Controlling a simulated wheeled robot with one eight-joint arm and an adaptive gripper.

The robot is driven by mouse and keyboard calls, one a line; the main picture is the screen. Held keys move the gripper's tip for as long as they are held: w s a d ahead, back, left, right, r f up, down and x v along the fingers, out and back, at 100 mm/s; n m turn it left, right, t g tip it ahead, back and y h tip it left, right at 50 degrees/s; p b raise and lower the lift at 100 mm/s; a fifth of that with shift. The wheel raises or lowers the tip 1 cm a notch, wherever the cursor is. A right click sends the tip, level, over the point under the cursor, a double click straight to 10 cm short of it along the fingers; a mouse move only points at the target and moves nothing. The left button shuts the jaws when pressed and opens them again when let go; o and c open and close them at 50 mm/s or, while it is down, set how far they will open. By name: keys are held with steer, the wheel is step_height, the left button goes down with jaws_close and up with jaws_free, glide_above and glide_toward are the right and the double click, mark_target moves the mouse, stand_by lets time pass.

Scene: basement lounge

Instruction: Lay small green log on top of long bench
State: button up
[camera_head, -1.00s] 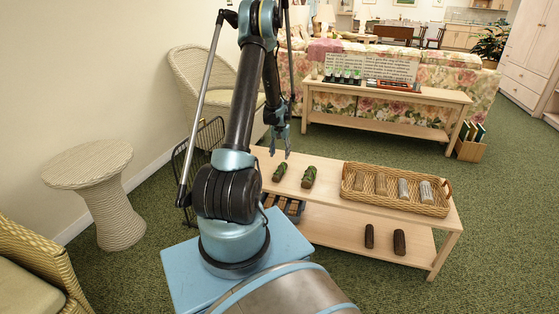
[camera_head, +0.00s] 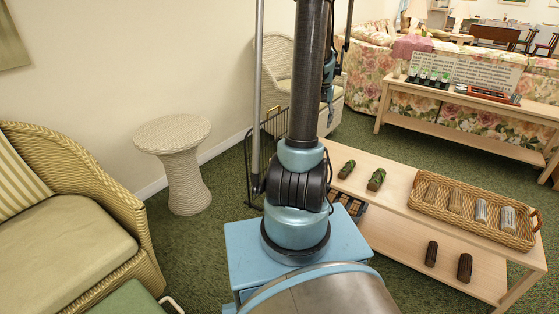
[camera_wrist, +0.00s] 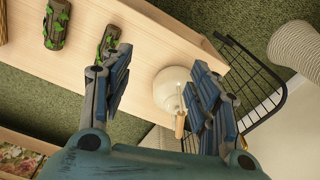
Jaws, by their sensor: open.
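The small green log (camera_head: 346,168), dark with green patches, lies on the near light-wood bench (camera_head: 395,207), left of a slightly larger green log (camera_head: 376,179). In the wrist view, the smaller log (camera_wrist: 110,40) lies just beyond my left finger, and the larger log (camera_wrist: 57,20) is farther left. Both are on the bench top (camera_wrist: 145,62). My gripper (camera_wrist: 158,92) is open, with nothing held. A second long bench (camera_head: 455,103) stands in front of the floral sofa. Which bench the task means, I cannot tell. In the head view, my arm column partly hides my gripper.
A wicker basket (camera_head: 421,206) of log-shaped pieces takes up the near bench's right part. Two brown logs (camera_head: 464,267) lie on its lower shelf. A round white object (camera_wrist: 172,88) shows between my fingers. A black wire rack (camera_wrist: 262,88) stands by the bench end.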

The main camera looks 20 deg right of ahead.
steer(key=s+a+r+n, duration=0.2)
steer(key=s+a+r, duration=0.2)
steer(key=s+a, duration=0.4)
steer(key=s+a+r+n, duration=0.1)
steer(key=s+a+r, duration=0.35)
steer(key=a, duration=0.45)
steer(key=s+a+f+n, duration=0.2)
steer(key=s+a+f, duration=0.1)
steer(key=s, duration=0.5)
steer(key=s+a+f+n+t, duration=0.1)
steer(key=s+a+f, duration=0.2)
steer(key=s, duration=0.6)
steer(key=shift+a+f+n, duration=0.2)
steer(key=shift+a+n, duration=0.2)
steer(key=shift+a, duration=1)
